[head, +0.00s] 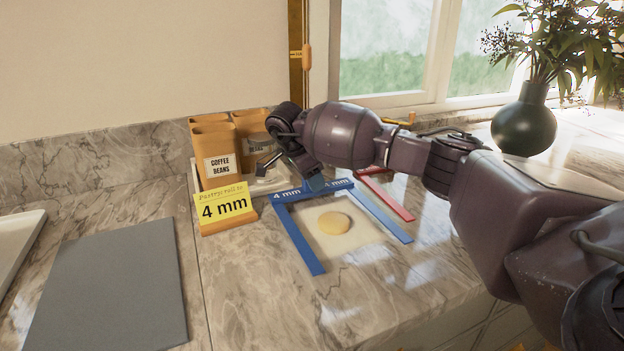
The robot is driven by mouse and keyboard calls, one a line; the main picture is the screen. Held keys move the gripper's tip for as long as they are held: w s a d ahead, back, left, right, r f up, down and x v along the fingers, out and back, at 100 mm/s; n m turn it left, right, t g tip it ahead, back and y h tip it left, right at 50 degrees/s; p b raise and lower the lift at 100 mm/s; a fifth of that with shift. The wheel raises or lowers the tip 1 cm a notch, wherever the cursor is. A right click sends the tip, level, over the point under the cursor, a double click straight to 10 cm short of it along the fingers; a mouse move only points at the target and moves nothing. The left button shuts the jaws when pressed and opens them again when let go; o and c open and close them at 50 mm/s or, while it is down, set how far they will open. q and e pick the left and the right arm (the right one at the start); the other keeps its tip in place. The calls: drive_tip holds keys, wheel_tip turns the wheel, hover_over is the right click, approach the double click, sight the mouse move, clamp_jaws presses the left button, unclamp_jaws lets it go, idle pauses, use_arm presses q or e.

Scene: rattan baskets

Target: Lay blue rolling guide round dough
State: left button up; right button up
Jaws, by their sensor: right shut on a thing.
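The blue rolling guide (297,240) is a three-sided frame marked "4 mm", with its open side toward the front of the counter. Its bars stand to the left, behind and to the right of the round, pale yellow dough (333,223), apart from it. The dough lies on a pale sheet (352,240). My right gripper (316,182) is shut on the guide at the middle of its back bar; the fingertips are partly hidden. I cannot tell whether the guide rests fully on the counter. My left gripper is not in view.
A red guide (393,201) lies behind and to the right, partly hidden by my arm. A yellow "4 mm" sign (226,207) and canisters (219,163) stand at the back left. A grey board (112,290) lies left; a dark vase (525,125) stands right. The front counter is clear.

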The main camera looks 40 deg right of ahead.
drive_tip(key=shift+f, duration=0.55)
drive_tip(key=o, duration=1)
drive_tip(key=shift+c, duration=0.2)
drive_tip(key=shift+r, duration=0.1)
